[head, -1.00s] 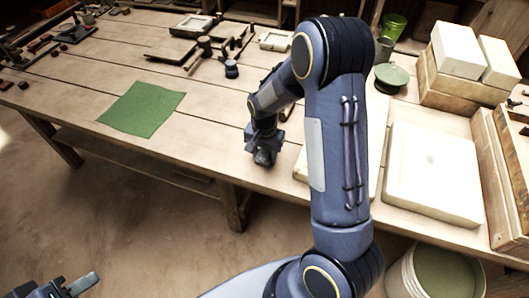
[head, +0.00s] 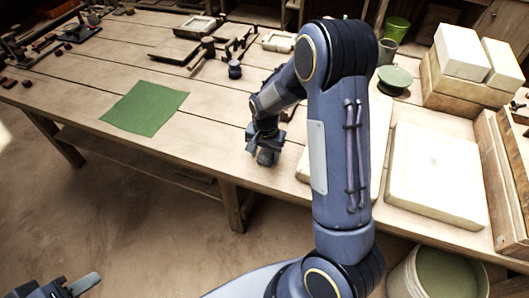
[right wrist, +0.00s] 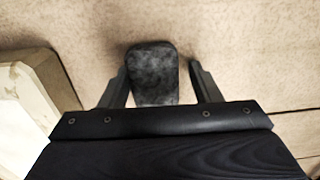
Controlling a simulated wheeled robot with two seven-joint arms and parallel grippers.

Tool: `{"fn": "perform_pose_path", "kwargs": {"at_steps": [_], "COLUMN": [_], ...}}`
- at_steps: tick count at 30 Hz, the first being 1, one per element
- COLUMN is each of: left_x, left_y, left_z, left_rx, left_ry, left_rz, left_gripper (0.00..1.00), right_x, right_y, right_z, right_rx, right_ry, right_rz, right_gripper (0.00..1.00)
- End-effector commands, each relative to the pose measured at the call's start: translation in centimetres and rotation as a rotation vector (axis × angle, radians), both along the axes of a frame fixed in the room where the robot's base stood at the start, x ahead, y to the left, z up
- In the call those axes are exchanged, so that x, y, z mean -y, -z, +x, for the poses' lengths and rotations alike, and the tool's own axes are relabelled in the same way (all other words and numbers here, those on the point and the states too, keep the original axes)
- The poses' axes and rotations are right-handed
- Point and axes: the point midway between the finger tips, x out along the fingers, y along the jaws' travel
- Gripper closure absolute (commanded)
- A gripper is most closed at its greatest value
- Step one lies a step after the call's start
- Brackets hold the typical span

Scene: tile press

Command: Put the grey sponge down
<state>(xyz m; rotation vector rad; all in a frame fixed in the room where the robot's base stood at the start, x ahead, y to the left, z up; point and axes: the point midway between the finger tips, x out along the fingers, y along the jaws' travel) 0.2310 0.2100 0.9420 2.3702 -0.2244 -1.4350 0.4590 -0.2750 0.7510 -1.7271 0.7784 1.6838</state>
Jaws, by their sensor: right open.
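The grey sponge (right wrist: 153,75) is a dark, mottled block with rounded corners, seen in the right wrist view against the pale wooden tabletop. My right gripper (right wrist: 158,68) is open, with one finger on each side of the sponge and a gap on the right side. In the head view my right gripper (head: 266,150) points down at the table's near part and largely hides the sponge. My left gripper (head: 85,284) is at the bottom left corner of the head view, away from the table. Only part of it shows, so its opening is unclear.
A green cloth (head: 145,107) lies flat to the left on the workbench (head: 210,115). Pale slabs (head: 437,175) and stacked blocks (head: 460,50) stand to the right. A green-topped round pot (head: 393,79) is behind. A bucket (head: 404,278) stands below the front edge. Table between cloth and gripper is clear.

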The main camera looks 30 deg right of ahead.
Motion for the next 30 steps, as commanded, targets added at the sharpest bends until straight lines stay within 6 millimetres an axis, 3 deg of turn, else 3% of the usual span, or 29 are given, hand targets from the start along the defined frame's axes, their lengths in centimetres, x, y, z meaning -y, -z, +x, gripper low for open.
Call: {"fn": "perform_pose_path", "kwargs": {"at_steps": [1, 6, 18, 26, 30], "left_x": [0.0, 0.0, 0.0, 0.0, 0.0], "left_y": [0.1, -0.9, -1.5, -1.7, -1.7], "left_z": [0.0, 0.0, 0.0, 0.0, 0.0], "left_rx": [0.000, 0.000, 0.000, 0.000, 0.000], "left_ry": [0.000, 0.000, 0.000, 0.000, 0.000], "left_rz": [0.000, 0.000, 0.000, 0.000, 0.000], "left_gripper": [0.64, 0.64, 0.64, 0.64, 0.64], "right_x": [0.5, 0.5, 0.1, 0.1, -0.3], "right_y": [1.1, -0.7, -9.8, -12.6, -14.6], "right_z": [-1.1, -1.1, -0.7, -0.9, -2.9], "right_rx": [-0.034, -0.032, -0.019, -0.017, 0.026], "right_ry": [0.005, 0.004, 0.001, -0.002, -0.051], "right_rz": [-0.006, -0.007, -0.003, 0.003, 0.068], "right_gripper": [0.33, 0.33, 0.33, 0.33, 0.33]}}
